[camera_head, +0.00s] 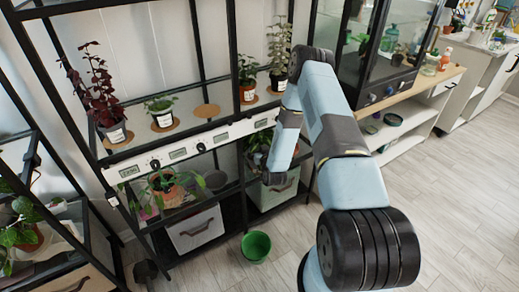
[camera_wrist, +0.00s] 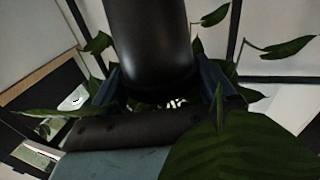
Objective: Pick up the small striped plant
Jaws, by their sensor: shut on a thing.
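My gripper shows in the wrist view (camera_wrist: 172,101) with a dark finger on each side, among green leaves. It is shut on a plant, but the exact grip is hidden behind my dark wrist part. Small pale marks show between the fingers; I cannot tell if they are stripes. A large green leaf (camera_wrist: 240,150) fills the lower right, close to the camera. In the head view my arm reaches down to the lower right shelf, where a leafy plant (camera_head: 257,143) shows partly; my gripper's fingers are hidden there. I cannot tell for certain which plant is the small striped one.
The rack's upper shelf holds a dark-red plant (camera_head: 99,92), a small green plant (camera_head: 160,105) and other potted plants. A plant in a terracotta pot (camera_head: 164,180) stands on the lower left shelf. Storage bins (camera_head: 196,230) sit below. A green bucket (camera_head: 256,245) stands on the floor.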

